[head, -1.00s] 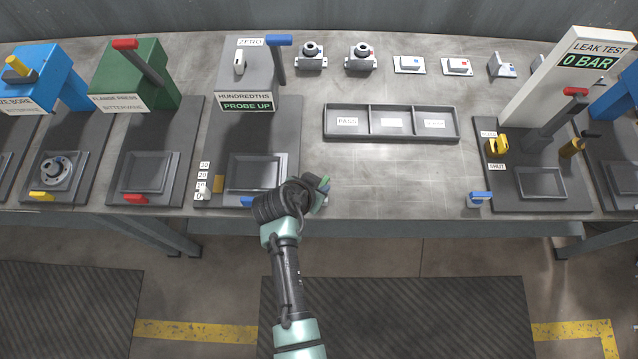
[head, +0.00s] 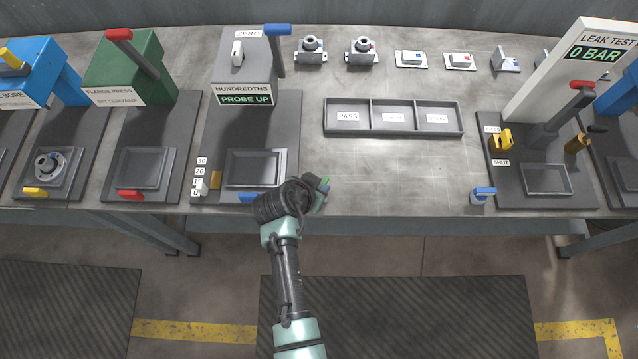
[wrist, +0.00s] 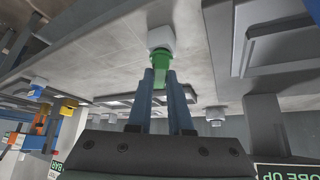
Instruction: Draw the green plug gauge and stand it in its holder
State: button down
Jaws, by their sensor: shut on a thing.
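The green plug gauge (wrist: 160,65) is between the two blue fingers of my gripper (wrist: 160,76) in the wrist view. My gripper is shut on it. The gauge's far end meets a pale block, its holder (wrist: 161,38); how deep it sits there I cannot tell. In the head view my gripper (head: 317,190) is at the front edge of the bench, right of the HUNDREDTHS station. Only a bit of the green gauge (head: 324,183) shows there, and my wrist hides most of the holder.
A tray (head: 393,133) with PASS and other labelled compartments lies behind my gripper. The HUNDREDTHS station (head: 245,97) stands close on the left. A blue gauge on a pale block (head: 483,195) is at the right front edge. Bench between is clear.

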jog(key=shift+f, duration=0.35)
jog(key=c, duration=0.8)
grip_release()
jog(key=shift+o, duration=0.2)
jog(key=shift+s+r, duration=0.1)
jog(key=v, duration=1.2)
jog(key=shift+s+a+r+b, duration=0.2)
jog(key=shift+r+b, duration=0.1)
jog(key=shift+b, duration=0.1)
